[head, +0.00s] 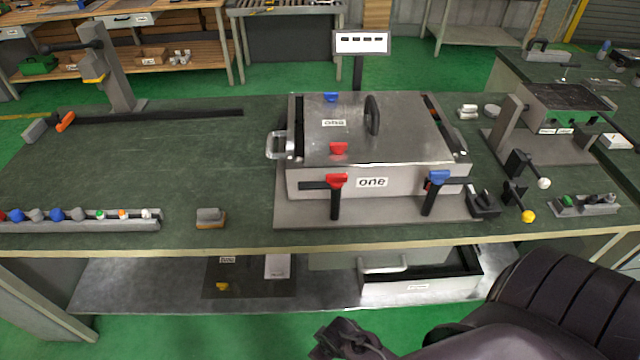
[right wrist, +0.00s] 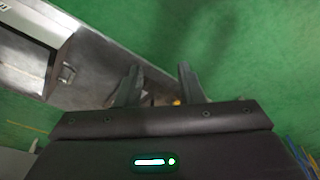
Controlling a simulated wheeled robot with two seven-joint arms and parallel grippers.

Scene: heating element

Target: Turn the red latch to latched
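The red latch (head: 337,181) is on the front face of the metal box (head: 300,185) labelled "one", left of the label. A dark bar points left from it and a dark post stands below it. A red tab (head: 339,148) sits above it on the lid (head: 400,140). The blue latch (head: 438,177) is on the front right. My right gripper (head: 345,338) is at the bottom of the head view, well in front of the bench and apart from the latch. In the right wrist view its fingers (right wrist: 160,75) are spread and empty. My left gripper is out of view.
The green bench top (head: 150,170) is clear at left. A rail of coloured knobs (head: 80,218) and a small block (head: 210,217) lie along its front. Levers with white and yellow knobs (head: 528,216) stand right of the box. A lower shelf (head: 140,290) runs below the bench.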

